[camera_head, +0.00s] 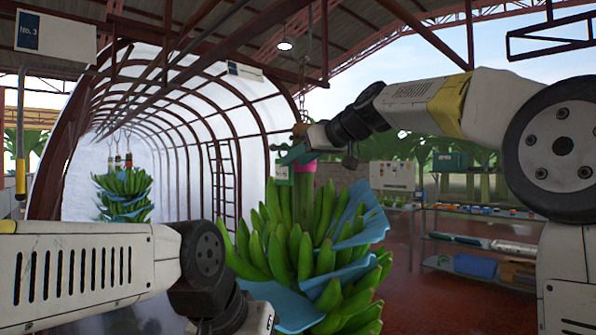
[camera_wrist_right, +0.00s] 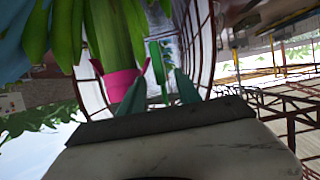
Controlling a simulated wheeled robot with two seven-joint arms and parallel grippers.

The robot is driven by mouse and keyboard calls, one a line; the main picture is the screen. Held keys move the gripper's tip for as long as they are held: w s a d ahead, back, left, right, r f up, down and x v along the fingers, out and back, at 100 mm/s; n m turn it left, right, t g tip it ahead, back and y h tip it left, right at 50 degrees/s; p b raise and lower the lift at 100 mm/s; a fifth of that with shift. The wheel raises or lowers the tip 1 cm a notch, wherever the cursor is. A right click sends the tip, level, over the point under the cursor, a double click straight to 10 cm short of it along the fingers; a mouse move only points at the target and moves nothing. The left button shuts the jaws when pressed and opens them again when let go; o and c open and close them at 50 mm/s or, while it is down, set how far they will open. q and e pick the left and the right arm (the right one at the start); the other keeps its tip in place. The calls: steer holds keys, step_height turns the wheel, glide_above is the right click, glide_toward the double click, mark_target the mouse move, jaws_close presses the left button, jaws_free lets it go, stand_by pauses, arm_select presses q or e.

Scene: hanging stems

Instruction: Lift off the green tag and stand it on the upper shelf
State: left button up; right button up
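The green tag (camera_head: 283,174) hangs by the stem of the near banana bunch (camera_head: 300,235), beside a pink band (camera_head: 305,167). My right gripper (camera_head: 292,156) is at the tag's upper part. In the right wrist view the fingers (camera_wrist_right: 158,92) are apart, with the narrow green tag (camera_wrist_right: 156,60) showing in the gap between them; I cannot tell whether they touch it. The pink band (camera_wrist_right: 118,84) is beside one finger. My left gripper (camera_head: 258,318) is low at the bottom edge, its fingertips not clearly seen. The upper shelf (camera_head: 440,209) is at the right, with several small items on it.
Blue sheets (camera_head: 350,235) stick out between the banana hands under my right gripper. Another bunch (camera_head: 123,195) hangs farther left. A lower shelf (camera_head: 440,265) holds a blue bin (camera_head: 475,265). A white box (camera_head: 392,176) stands behind. The floor between bunch and shelves looks clear.

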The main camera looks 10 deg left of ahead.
mark_target(277, 171)
steer(key=x, duration=0.6)
steer(key=shift+w+a+r, duration=0.1)
steer(key=shift+r, duration=0.05)
jaws_close()
